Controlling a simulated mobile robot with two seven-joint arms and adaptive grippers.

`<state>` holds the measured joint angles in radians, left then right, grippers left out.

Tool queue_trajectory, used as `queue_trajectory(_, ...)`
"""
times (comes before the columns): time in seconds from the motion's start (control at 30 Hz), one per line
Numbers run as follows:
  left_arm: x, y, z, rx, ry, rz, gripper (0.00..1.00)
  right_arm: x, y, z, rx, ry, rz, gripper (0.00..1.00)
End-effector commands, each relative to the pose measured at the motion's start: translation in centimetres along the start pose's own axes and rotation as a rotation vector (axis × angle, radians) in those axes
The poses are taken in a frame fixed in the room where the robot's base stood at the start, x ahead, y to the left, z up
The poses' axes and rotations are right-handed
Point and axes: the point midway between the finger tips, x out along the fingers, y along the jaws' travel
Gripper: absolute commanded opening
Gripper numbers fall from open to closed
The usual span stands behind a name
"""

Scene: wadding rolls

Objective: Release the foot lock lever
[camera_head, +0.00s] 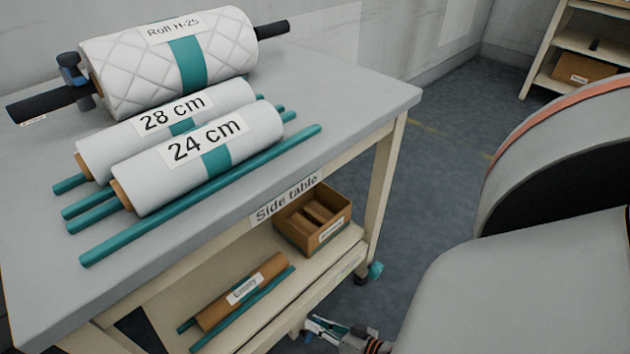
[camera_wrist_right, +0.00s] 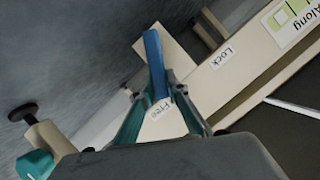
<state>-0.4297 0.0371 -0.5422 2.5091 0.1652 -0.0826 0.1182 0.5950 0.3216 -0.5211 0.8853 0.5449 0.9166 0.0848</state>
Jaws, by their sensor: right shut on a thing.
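The foot lock lever (camera_wrist_right: 154,58) is a blue bar in the right wrist view. It sits between the fingers of my right gripper (camera_wrist_right: 156,92), which is shut on it. A "Free" label (camera_wrist_right: 160,112) shows beside the fingers, partly covered, and a "Lock" label (camera_wrist_right: 222,58) is on the pale beam to the right. In the head view my right gripper (camera_head: 322,327) is low, beside the lower front of the side table (camera_head: 350,110); the lever cannot be made out there. My left gripper is not in view.
A large quilted roll (camera_head: 165,62), rolls marked 28 cm (camera_head: 210,97) and 24 cm (camera_head: 240,122), and teal rods (camera_head: 200,196) lie on the table top. The lower shelf holds a brown box (camera_head: 335,212) and a brown tube (camera_head: 220,313). A teal caster (camera_head: 375,271) stands at a table leg.

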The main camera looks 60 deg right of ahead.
Motion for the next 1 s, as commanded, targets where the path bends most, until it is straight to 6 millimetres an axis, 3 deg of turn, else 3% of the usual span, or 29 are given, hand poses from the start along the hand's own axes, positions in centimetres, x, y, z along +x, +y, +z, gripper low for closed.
queue_trajectory(0.73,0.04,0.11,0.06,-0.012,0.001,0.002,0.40,-0.09,0.54,0.27,0.076,-0.004,-0.030,0.00)
queue_trajectory(0.77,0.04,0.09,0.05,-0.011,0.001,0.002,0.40,-0.09,0.54,0.28,0.076,-0.004,-0.030,0.22)
queue_trajectory(0.8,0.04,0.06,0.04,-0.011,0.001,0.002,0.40,-0.10,0.54,0.28,0.076,-0.004,-0.030,0.32)
queue_trajectory(1.0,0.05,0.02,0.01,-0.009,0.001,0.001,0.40,-0.05,0.49,0.20,0.076,-0.002,-0.031,0.32)
